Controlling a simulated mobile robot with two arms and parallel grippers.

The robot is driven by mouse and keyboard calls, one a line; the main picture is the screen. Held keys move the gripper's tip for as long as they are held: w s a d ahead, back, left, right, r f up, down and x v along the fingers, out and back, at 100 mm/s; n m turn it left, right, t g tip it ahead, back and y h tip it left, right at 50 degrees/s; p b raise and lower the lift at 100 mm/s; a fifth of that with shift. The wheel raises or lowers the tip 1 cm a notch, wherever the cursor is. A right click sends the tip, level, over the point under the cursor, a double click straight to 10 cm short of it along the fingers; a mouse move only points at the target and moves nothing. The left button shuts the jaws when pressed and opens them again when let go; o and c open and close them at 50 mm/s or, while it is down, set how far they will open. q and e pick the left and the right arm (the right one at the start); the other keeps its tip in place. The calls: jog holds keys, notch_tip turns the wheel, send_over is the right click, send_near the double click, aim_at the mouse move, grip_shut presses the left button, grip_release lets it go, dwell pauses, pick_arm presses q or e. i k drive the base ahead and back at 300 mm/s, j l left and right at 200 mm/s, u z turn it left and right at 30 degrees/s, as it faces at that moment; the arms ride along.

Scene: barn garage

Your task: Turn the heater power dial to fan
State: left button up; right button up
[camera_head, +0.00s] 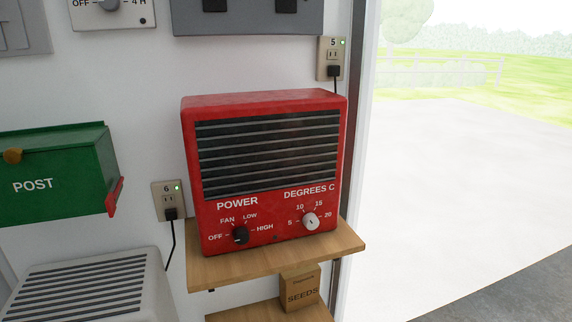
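A red heater (265,98) with a dark slatted grille stands on a wooden shelf (350,243) against the white wall. Its black power dial (240,235) is at the lower left of the front, under the word POWER. The marks around the dial read OFF at the left, FAN at the upper left, LOW at the upper right and HIGH at the right. The dial's pointer is too small to read surely. A light grey degrees dial (310,221) sits to its right, with marks from 5 to 20. Neither of my grippers is in view.
A green POST box (55,175) and a pale vented unit (85,290) are at the left. Outlet 6 (168,200) and outlet 5 (331,58) have plugs in them. A SEEDS box (300,288) is below the shelf. An open doorway is at the right.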

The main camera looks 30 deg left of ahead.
aim_at(241, 234)
jog(key=j+u, duration=0.2)
jog(key=u, duration=0.95)
